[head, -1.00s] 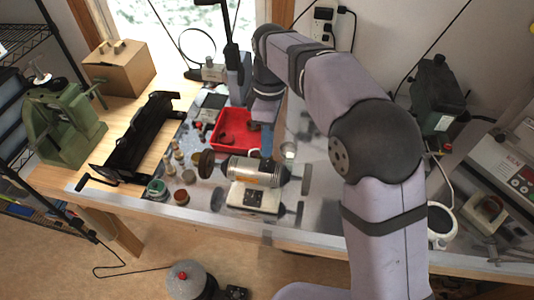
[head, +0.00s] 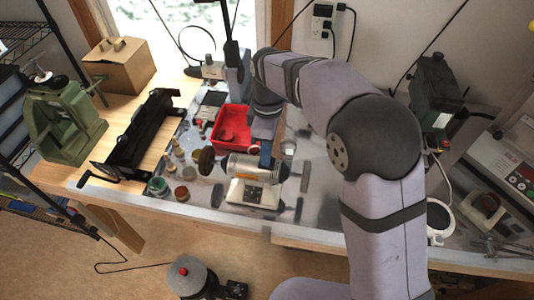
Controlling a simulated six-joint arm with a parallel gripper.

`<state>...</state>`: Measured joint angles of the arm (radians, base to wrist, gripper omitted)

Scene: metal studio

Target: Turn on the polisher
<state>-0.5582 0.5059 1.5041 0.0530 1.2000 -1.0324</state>
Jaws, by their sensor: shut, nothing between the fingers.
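The polisher (head: 250,170) stands on the metal-covered bench near its front edge. It has a silver motor body with an orange label, a dark wheel at its left end and a cream base with a dark control panel (head: 252,193) facing the front. My gripper (head: 266,165) points down just behind the motor body, with a blue part showing near its tip. It is shut and empty. The fingertips are partly hidden behind the polisher, and I cannot tell whether they touch it.
A red tray (head: 230,138) lies just behind the polisher. Small jars (head: 158,187) stand to its left, beside a black machine (head: 140,132). The bench right of the polisher has some clear room.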

